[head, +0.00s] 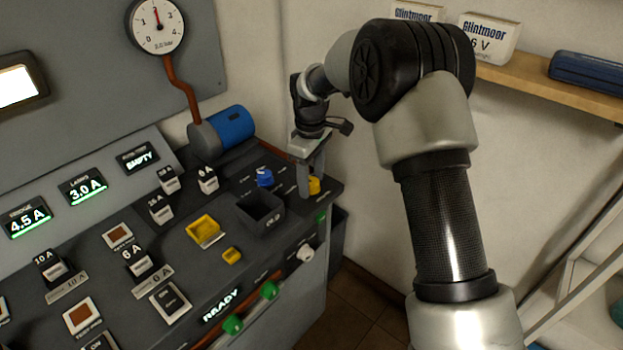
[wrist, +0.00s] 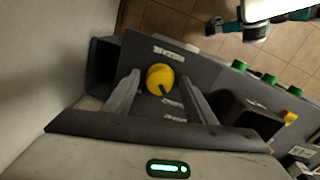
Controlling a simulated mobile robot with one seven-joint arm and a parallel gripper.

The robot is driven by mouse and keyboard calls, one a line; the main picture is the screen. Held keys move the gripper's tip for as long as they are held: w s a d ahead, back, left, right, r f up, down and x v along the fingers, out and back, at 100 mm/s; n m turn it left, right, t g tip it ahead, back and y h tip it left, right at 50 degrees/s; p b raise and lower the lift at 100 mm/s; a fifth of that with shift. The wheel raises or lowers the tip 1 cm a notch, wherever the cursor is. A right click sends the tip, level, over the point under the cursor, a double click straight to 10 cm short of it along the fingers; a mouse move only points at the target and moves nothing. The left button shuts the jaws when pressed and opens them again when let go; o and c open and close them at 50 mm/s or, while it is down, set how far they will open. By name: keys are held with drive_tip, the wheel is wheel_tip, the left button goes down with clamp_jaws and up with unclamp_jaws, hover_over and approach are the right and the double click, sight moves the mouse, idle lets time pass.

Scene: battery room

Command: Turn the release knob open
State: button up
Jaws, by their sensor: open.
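A round yellow knob (wrist: 159,76) with a dark pointer mark sits on the grey panel in the wrist view. It also shows in the head view (head: 314,186) at the far right corner of the console, partly behind a finger. The small labels around it are too blurred to read, so I cannot confirm its name. My gripper (wrist: 161,80) is open, with one finger on each side of the yellow knob. I see gaps between the fingers and the knob in the wrist view. My gripper (head: 311,180) points down at the console in the head view.
A blue knob (head: 264,177) and a dark open bin (head: 261,213) lie left of my gripper. The wall is close beyond the console's right end. A shelf (head: 560,93) with boxes hangs at right.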

drive_tip(key=c, duration=1)
drive_tip(key=shift+c, duration=0.2)
drive_tip(key=m+p, duration=0.1)
drive_tip(key=m, duration=0.3)
drive_tip(key=shift+r+p, duration=0.1)
drive_tip(key=shift+p, duration=0.2)
drive_tip(key=m+p, duration=0.1)
drive_tip(key=m, duration=0.3)
drive_tip(key=shift+m, duration=0.3)
drive_tip(key=m+p, duration=0.1)
drive_tip(key=m, duration=0.3)
drive_tip(key=shift+w, duration=0.1)
drive_tip(key=m+p, duration=0.1)
drive_tip(key=m, duration=0.4)
drive_tip(key=shift+g, duration=0.3)
drive_tip(key=shift+m, duration=0.3)
